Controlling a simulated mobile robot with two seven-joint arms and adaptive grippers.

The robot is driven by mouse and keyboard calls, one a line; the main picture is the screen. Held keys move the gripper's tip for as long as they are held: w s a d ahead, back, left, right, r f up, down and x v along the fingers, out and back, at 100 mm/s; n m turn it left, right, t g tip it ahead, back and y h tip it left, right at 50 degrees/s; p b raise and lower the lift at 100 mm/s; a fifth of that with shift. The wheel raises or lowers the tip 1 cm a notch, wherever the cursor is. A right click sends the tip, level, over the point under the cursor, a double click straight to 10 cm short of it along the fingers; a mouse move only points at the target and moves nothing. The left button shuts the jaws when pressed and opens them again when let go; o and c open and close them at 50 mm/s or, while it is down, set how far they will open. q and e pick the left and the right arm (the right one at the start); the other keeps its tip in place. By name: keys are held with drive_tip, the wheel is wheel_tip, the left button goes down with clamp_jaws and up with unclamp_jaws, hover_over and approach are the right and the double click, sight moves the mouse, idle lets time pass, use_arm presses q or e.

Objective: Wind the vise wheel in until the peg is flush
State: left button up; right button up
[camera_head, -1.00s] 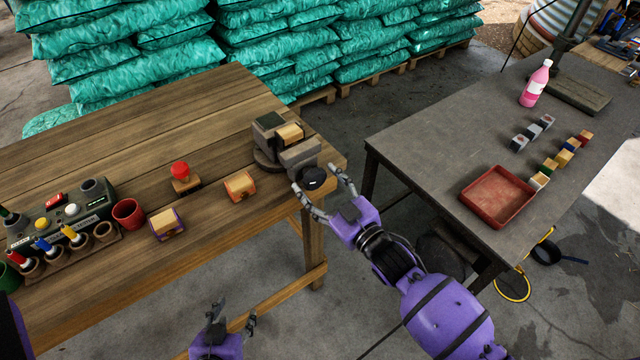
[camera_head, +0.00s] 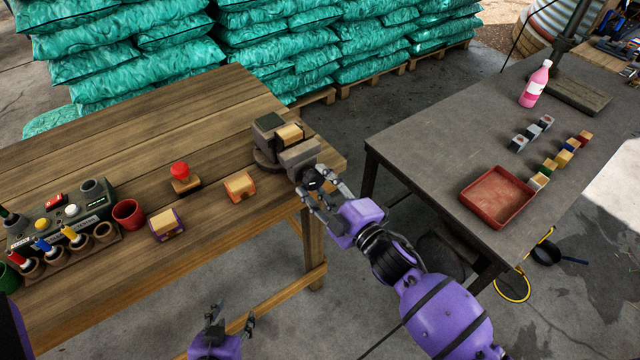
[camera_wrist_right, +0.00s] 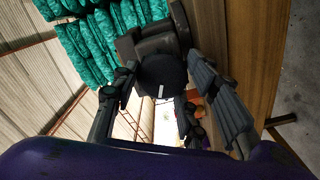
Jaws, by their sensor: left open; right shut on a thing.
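The vise (camera_head: 268,140) stands at the right end of the wooden table with a wooden block (camera_head: 289,134) between its jaws. I cannot make out the peg or whether it is flush. The black vise wheel (camera_head: 311,179) is on the vise's near side; in the right wrist view the wheel (camera_wrist_right: 162,80) is a dark disc with a white mark near its lower edge. My right gripper (camera_head: 318,188) is shut on the wheel, its fingers on either side of it. My left gripper (camera_head: 231,318) is open and empty, low in front of the table.
On the wooden table (camera_head: 190,105) are a red-knobbed block (camera_head: 182,178), two wooden blocks (camera_head: 240,186), a red cup (camera_head: 128,213) and a control box (camera_head: 62,222). The grey table (camera_head: 420,130) to the right holds a red tray (camera_head: 497,195), several cubes and a pink bottle (camera_head: 535,84).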

use_arm(q)
drive_tip(key=shift+d, duration=0.1)
use_arm(e)
drive_tip(key=shift+s+f, duration=0.1)
drive_tip(key=shift+f, duration=0.1)
drive_tip(key=shift+c, duration=0.8)
